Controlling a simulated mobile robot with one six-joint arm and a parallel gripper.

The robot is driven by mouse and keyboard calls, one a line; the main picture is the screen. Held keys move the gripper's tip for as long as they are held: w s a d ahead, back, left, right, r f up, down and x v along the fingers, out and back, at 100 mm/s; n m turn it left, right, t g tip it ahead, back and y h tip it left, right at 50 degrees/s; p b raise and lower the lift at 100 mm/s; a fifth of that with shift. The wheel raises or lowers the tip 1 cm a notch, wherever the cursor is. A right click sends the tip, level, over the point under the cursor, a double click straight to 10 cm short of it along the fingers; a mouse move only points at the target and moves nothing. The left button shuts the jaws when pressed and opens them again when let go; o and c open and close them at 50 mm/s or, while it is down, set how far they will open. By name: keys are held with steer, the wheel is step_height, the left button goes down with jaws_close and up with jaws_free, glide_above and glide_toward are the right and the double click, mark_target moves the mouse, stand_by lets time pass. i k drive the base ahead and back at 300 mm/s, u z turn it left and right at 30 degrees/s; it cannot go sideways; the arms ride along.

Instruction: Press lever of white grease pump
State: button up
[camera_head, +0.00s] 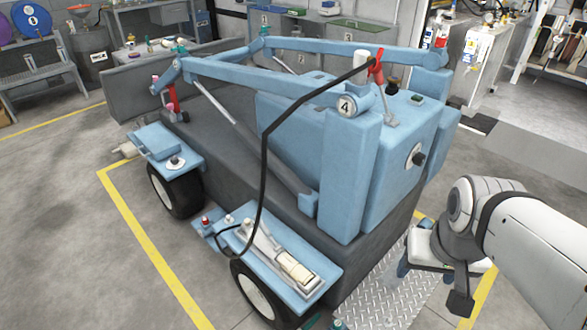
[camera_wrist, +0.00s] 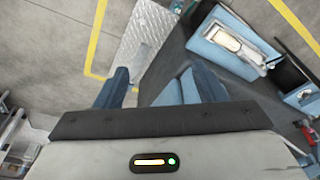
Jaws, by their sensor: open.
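What looks like the white grease pump (camera_head: 293,268), a cream cylinder on a long grey metal base, lies on the light-blue front fender of the cart. In the wrist view the pump (camera_wrist: 236,42) shows at the upper right. I cannot clearly tell its lever from the grey base parts. My gripper (camera_head: 432,285) is at the lower right of the head view, beside the cart and to the right of the pump, clearly apart from it. In the wrist view its two dark-blue fingers (camera_wrist: 162,88) are spread wide, with nothing between them.
The blue and grey wheeled cart (camera_head: 318,155) fills the middle. A black hose (camera_head: 264,165) runs from its red handle (camera_head: 377,70) down to the fender. A diamond-plate step (camera_head: 385,292) lies beside the cart. Yellow lines (camera_head: 150,245) mark open floor at the left.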

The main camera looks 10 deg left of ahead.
mark_target(265, 229)
steer(key=z, duration=1.4)
steer(key=k, duration=1)
steer(key=u, duration=1.45)
steer(key=i, duration=1)
steer(key=u, duration=0.1)
